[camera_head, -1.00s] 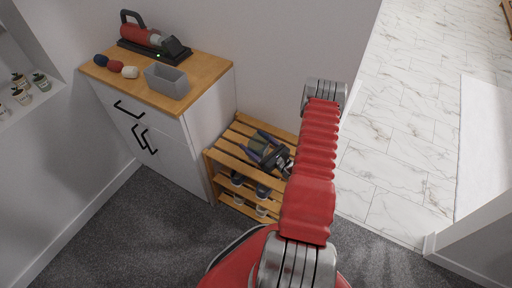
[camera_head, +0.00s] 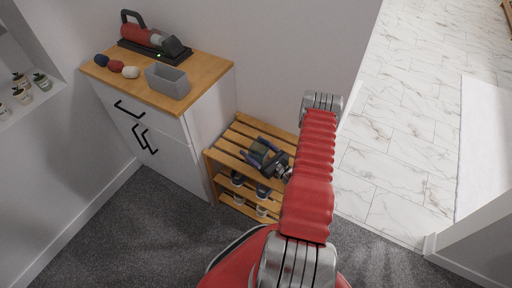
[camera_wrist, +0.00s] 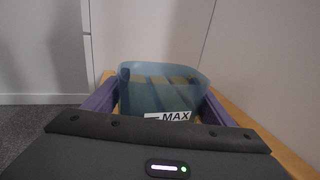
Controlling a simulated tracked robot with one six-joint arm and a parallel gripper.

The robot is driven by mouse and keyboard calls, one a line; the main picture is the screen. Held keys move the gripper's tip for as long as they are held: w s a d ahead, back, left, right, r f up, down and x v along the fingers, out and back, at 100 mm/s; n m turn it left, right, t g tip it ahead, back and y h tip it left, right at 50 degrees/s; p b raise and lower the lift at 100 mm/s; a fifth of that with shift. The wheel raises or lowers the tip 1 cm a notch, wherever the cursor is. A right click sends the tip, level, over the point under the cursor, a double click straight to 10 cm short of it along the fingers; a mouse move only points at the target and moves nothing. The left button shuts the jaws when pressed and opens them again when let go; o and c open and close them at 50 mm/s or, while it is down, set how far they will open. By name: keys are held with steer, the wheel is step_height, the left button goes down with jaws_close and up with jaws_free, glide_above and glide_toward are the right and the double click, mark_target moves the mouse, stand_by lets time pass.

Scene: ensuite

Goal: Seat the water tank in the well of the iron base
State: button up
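The water tank, a translucent blue open-topped tub marked MAX (camera_wrist: 165,98), stands between my gripper's two fingers in the wrist view. In the head view the tank (camera_head: 262,152) is small and partly hidden by the fingers, at the slatted bench. My gripper (camera_head: 257,147) looks open, one blue finger on each side of the tank; it also shows in the wrist view (camera_wrist: 160,96). A gap shows beside the tank's near right side; contact at its far edges is unclear.
The slatted bench (camera_head: 226,150) stands right of the cabinet against the wall, with shoes below. Carpet in front is clear.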

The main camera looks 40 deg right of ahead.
mark_target(265, 156)
steer(key=o, duration=0.4)
steer(key=shift+s+r, duration=0.1)
steer(key=s, duration=0.7)
steer(key=s+d, duration=0.1)
steer(key=s, duration=0.3)
steer(key=shift+s, duration=0.4)
stand_by(0.3)
